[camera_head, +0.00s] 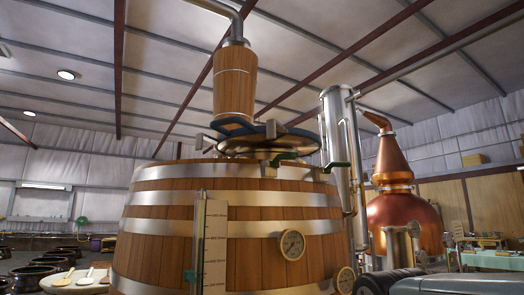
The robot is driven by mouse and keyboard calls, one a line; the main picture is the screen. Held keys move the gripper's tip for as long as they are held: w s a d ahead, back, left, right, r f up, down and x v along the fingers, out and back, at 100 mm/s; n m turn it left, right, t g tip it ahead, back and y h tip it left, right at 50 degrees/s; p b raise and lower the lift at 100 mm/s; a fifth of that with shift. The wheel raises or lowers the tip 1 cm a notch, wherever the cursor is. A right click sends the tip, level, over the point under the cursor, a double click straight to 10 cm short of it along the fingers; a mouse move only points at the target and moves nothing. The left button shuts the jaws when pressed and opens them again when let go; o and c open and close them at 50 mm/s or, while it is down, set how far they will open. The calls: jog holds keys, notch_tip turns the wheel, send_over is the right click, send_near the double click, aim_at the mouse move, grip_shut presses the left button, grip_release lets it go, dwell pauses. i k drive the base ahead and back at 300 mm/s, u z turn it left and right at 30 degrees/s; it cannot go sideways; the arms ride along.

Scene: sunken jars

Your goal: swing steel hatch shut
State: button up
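A large wooden vat (165,245) with steel bands fills the middle of the view. On its top is a round metal lid-like piece (262,150) with a dark blue rim or wheel (255,129) over it and green handles (286,156) at its front. This may be the steel hatch; I see it from below and edge-on, and cannot tell whether it is open or closed. My gripper is not in view. Dark and grey rounded parts at the bottom right may be mine.
A tall steel cylinder (337,150) and a copper still (402,215) stand right of the vat. Several dark jars (34,277) and a pale round board (80,282) lie low at left. A green-topped table (492,261) is at far right.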

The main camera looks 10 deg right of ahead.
aim_at(273, 136)
jog(key=z, duration=1.4)
jog(key=k, duration=1.25)
jog(key=u, duration=1)
jog(key=i, duration=1.05)
jog(key=z, duration=0.1)
